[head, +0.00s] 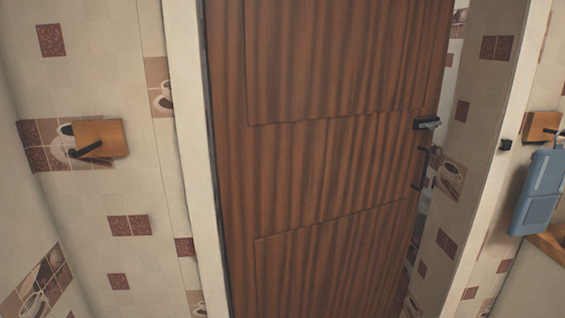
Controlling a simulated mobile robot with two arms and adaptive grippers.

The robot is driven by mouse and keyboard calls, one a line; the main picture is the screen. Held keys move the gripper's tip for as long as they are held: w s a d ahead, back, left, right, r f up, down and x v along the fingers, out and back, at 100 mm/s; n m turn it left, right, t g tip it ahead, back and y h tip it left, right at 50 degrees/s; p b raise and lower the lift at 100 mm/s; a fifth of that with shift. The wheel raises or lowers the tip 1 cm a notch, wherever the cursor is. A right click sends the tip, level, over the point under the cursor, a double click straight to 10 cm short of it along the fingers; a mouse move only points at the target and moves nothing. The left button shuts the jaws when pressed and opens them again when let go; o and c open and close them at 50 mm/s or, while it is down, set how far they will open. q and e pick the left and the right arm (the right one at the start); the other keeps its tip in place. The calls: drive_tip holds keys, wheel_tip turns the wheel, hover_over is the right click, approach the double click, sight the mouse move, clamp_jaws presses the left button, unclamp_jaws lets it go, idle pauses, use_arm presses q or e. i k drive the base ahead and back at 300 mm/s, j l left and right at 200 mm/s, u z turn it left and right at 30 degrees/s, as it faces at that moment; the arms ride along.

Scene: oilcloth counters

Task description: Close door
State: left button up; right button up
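A brown wooden door (325,170) fills the middle of the head view. Its hinge side is at the left, against the white frame (192,160). Its free edge on the right stands apart from the right post (510,150), with a gap showing tiled wall behind, so the door is ajar. A dark and silver handle (427,124) sits near the free edge, with more dark hardware (422,168) below it. Neither of my grippers is in view.
Cream tiled walls with coffee-cup tiles flank the doorway. A wooden block with a black hook (102,137) is on the left wall. Another wooden block (542,125) is at the right, with a blue object (541,190) hanging by it. A wooden edge (549,247) shows below.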

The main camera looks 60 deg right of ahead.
sight(321, 151)
drive_tip(key=z, duration=0.45)
drive_tip(key=j+z, duration=0.1)
drive_tip(key=z, duration=0.35)
drive_tip(key=k+z, duration=0.1)
drive_tip(key=z, duration=1.25)
